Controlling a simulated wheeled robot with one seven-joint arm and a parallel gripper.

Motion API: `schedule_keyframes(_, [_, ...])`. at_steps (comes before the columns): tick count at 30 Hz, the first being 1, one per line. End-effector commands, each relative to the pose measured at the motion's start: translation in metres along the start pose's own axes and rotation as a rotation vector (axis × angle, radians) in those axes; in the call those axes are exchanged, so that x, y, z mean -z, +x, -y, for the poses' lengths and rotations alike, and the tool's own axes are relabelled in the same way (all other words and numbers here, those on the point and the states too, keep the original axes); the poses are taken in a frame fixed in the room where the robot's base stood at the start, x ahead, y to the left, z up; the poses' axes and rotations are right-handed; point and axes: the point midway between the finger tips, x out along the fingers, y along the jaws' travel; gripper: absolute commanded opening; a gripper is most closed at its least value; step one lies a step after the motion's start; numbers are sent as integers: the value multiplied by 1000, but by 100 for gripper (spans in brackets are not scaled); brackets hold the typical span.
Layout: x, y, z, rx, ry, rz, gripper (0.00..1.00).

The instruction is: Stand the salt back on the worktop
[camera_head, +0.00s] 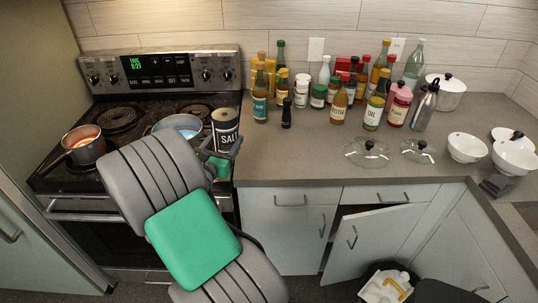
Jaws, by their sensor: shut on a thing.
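The salt (226,124) is a dark cylinder with a light SALT label and a pale top. It is nearly upright, in front of the stove's right edge, near the worktop's left end. My gripper (222,150) is shut on the salt around its lower part. The salt's bottom is hidden behind the gripper. I cannot tell whether it is clear of the surfaces behind it. The grey worktop (300,167) runs right from the stove, with bare room at its left front.
Glass lids (367,153) and white bowls (467,147) lie to the right. Pots, one red-filled (84,145), stand on the stove (130,112). A cabinet door (370,240) hangs open below.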

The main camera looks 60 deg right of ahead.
Motion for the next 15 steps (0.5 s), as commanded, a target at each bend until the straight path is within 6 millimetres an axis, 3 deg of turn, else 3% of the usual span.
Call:
schedule_keyframes(1, [-11, 5, 10, 38, -8, 7, 0])
schedule_keyframes(5, [-20, 12, 26, 97, -30, 13, 0])
schedule_keyframes(8, [-16, 23, 36, 108, -37, 12, 0])
schedule_keyframes(15, [9, 75, 70, 110, -37, 11, 0])
